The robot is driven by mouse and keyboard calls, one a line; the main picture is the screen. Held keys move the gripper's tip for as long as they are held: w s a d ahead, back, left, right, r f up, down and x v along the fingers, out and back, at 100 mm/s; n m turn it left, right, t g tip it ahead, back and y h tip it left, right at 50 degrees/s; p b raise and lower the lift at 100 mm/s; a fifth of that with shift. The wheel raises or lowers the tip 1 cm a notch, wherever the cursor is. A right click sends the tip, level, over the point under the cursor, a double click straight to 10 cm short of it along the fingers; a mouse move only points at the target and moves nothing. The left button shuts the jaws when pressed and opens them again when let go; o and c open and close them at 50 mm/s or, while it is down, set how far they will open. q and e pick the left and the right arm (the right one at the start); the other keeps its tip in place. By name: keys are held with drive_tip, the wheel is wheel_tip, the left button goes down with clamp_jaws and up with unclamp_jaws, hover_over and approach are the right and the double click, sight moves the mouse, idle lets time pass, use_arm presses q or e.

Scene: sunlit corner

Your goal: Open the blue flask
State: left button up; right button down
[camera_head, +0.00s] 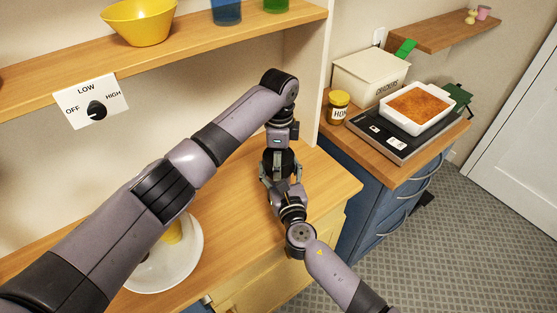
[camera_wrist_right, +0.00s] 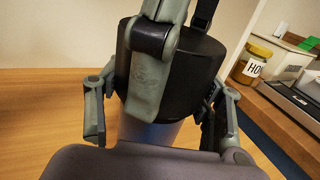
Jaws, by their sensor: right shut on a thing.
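The blue flask (camera_wrist_right: 158,133) stands on the wooden counter, its blue body mostly hidden behind my right gripper. Its wide black lid (camera_wrist_right: 195,75) sits on top and also shows in the head view (camera_head: 279,160). My right gripper (camera_wrist_right: 160,125) is shut on the flask body, with one finger at each side. My left gripper (camera_head: 281,153) comes down over the lid from above. One of its fingers lies along the near side of the lid in the wrist view. Its other finger is hidden, so its grip on the lid is unclear.
A white plate (camera_head: 190,262) with a yellow thing on it lies under my left arm. A yellow bowl (camera_head: 140,22) stands on the shelf above. At right are a honey jar (camera_head: 338,106), a crackers box (camera_head: 368,78) and a baking dish (camera_head: 402,120).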

use_arm(q)
drive_tip(key=n, duration=0.3)
drive_tip(key=shift+w, duration=0.1)
drive_tip(key=shift+c, duration=0.3)
drive_tip(key=shift+a, duration=0.2)
use_arm(e)
drive_tip(key=shift+d, duration=0.1)
use_arm(q)
drive_tip(key=shift+a+f+n, duration=0.1)
drive_tip(key=shift+a+n, duration=0.1)
drive_tip(key=shift+n, duration=0.1)
use_arm(e)
drive_tip(key=shift+w+d+f, duration=0.1)
drive_tip(key=shift+w+d, duration=0.05)
drive_tip(key=shift+d, duration=0.1)
use_arm(q)
drive_tip(key=o, duration=1.3)
drive_tip(key=shift+d, duration=0.3)
use_arm(e)
drive_tip(key=shift+a, duration=0.25)
